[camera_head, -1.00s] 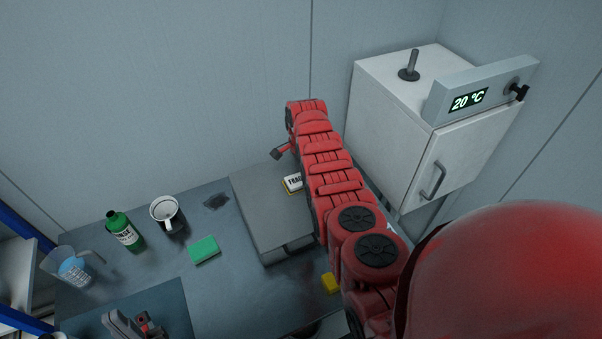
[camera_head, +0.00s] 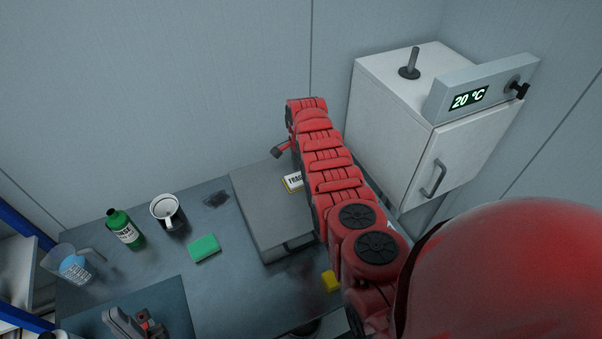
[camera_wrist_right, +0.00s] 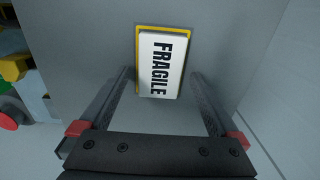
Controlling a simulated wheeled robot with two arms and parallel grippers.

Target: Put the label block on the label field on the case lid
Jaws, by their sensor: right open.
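The label block (camera_wrist_right: 161,65) is white with black FRAGILE lettering. It lies flat on the yellow label field (camera_wrist_right: 150,27) on the grey case lid (camera_wrist_right: 85,35); yellow shows along its top and left edges in the wrist view. In the head view the block (camera_head: 292,182) is partly hidden by my right arm, on the lid (camera_head: 262,208). My right gripper (camera_wrist_right: 162,75) is open, its fingers on either side of the block's near end with gaps to both. My left gripper (camera_head: 140,326) is at the bottom left, cut by the frame edge.
A green sponge (camera_head: 204,248), mug (camera_head: 168,212), green bottle (camera_head: 124,229) and jug (camera_head: 74,265) stand left of the case. A yellow block (camera_head: 330,282) lies in front of it. A white cabinet (camera_head: 395,130) stands at the right, close to my right arm.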

